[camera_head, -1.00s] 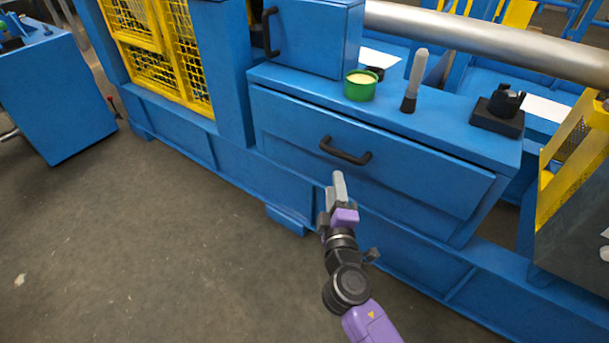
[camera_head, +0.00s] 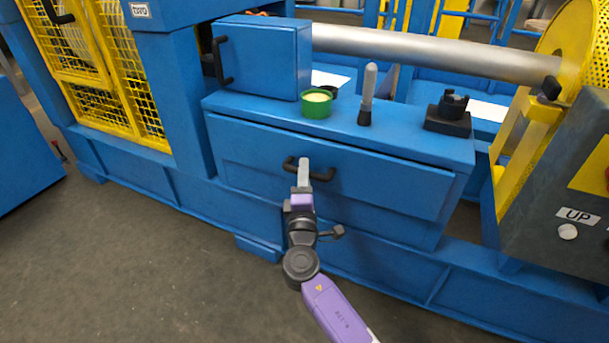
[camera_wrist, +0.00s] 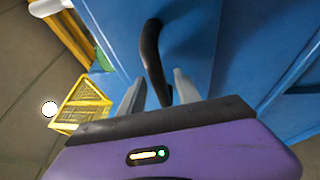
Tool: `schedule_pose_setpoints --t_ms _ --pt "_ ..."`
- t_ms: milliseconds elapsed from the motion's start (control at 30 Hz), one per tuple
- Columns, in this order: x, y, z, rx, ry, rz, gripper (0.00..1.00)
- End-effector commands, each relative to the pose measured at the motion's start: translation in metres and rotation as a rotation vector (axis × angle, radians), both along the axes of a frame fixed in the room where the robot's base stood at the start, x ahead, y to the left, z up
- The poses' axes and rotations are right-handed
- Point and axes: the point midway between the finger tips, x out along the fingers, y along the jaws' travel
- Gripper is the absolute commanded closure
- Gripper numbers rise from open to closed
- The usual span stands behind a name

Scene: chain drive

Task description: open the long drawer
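The long drawer (camera_head: 383,184) is a wide blue front below the worktop, with a black bar handle (camera_head: 323,174) near its upper middle. The drawer looks shut, with a dark gap along its top edge. My gripper (camera_head: 303,170) is at the handle in the head view and covers part of it. In the wrist view, the black handle (camera_wrist: 151,55) runs down between the two grey fingers of my gripper (camera_wrist: 159,92). The fingers are apart, with space beside the handle. Contact cannot be told.
On the worktop (camera_head: 410,142) stand a green cup (camera_head: 317,106), a grey-handled tool (camera_head: 367,95) and a black block (camera_head: 448,116). A blue cabinet (camera_head: 262,58) with a black handle stands at its left. Grey floor (camera_head: 140,260) lies open at lower left.

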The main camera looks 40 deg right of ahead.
Motion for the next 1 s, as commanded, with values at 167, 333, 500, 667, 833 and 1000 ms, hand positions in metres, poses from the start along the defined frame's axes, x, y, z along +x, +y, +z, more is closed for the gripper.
schedule_pose_setpoints --t_ms 167,333,500,667,833,1000 --pt "0.0031 -0.0033 0.0011 0.000 0.000 0.000 0.60" --pt "0.0029 -0.0031 0.0011 0.000 0.000 0.001 0.62" --pt "0.0029 -0.0029 0.0010 0.001 -0.001 0.001 0.96" --pt "0.0028 -0.0029 0.0009 0.001 -0.001 0.001 1.00" --pt "0.0028 -0.0027 0.0008 0.001 -0.001 0.001 1.00" --pt "0.0028 -0.0028 0.0007 0.001 0.000 0.001 1.00"
